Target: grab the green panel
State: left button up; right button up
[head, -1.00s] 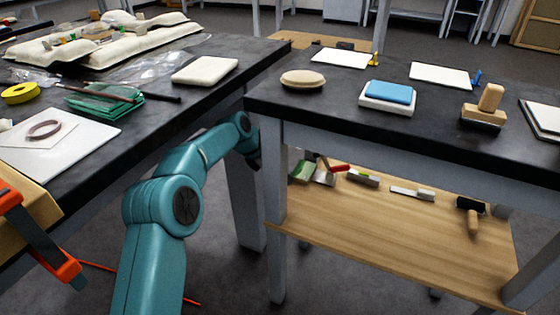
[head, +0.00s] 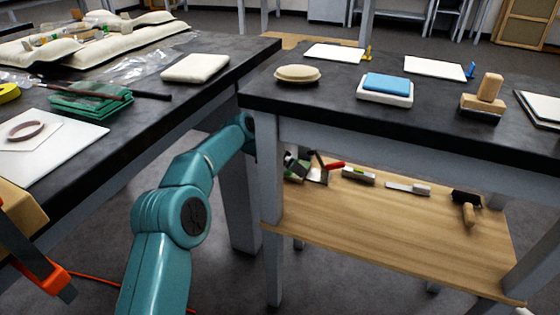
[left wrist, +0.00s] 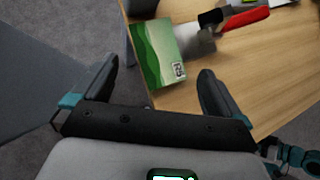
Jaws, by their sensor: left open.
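The green panel (left wrist: 160,54), with pale wavy bands and a small black-and-white code at one corner, lies at the edge of the wooden lower shelf in the left wrist view. In the head view only a small part of it (head: 292,179) shows, beside the table leg. My left gripper (left wrist: 158,70) is open, its two fingers spread on either side of the panel's near end in the picture; I see no contact. In the head view my left arm reaches behind the table leg, and the gripper is mostly hidden. My right gripper is not in view.
The grey table leg (head: 271,215) stands close to my left arm. A red-handled tool (left wrist: 246,18) lies right next to the panel on the wooden shelf (head: 390,240). The shelf's front is bare.

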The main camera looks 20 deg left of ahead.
pick_arm(q)
jog(key=shift+x, duration=1.85)
jog(key=c, duration=1.1)
